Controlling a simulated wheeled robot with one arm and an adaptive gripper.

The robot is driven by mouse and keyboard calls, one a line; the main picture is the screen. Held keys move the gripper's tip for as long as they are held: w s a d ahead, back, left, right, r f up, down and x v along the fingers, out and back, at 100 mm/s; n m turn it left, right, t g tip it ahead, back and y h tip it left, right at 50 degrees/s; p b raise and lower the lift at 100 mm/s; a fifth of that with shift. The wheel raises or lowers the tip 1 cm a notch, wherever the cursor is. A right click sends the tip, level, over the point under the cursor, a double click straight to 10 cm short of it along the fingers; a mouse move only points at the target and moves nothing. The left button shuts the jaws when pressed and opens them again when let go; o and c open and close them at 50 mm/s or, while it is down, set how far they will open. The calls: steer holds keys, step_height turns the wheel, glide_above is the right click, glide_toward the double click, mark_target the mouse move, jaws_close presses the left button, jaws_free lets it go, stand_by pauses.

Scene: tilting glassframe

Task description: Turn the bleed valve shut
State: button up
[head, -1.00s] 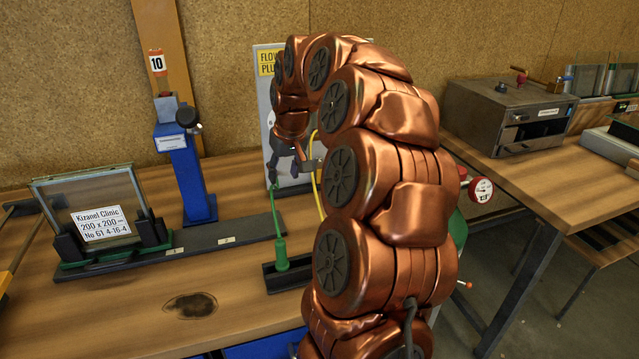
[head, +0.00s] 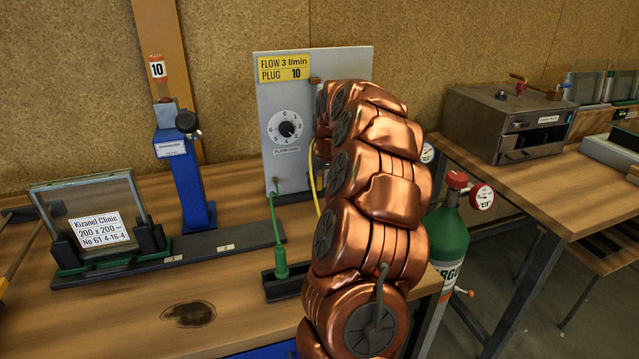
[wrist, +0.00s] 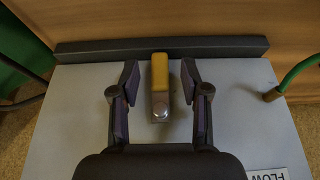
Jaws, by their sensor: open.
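In the wrist view a small valve with a yellow lever (wrist: 160,72) and a metal body with a round bolt head (wrist: 160,110) is mounted on the grey panel (wrist: 75,115); it looks like the bleed valve. The lever lies in line with the body. My gripper (wrist: 160,80) is open, one finger on each side of the lever, with visible gaps on both sides. Whether the fingers reach the lever's depth I cannot tell. In the head view my copper arm hides my gripper and most of the valve area at the panel's right side.
The flow panel (head: 350,60) has a dial (head: 286,127) and a label reading 3 l/min, plug 10. A green hose (head: 277,230), a blue post (head: 184,180) and a glass frame (head: 90,205) stand left. A green gas cylinder (head: 447,235) with gauges stands right.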

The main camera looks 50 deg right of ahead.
steer(key=shift+x, duration=0.95)
jaws_close()
steer(key=shift+a, duration=0.1)
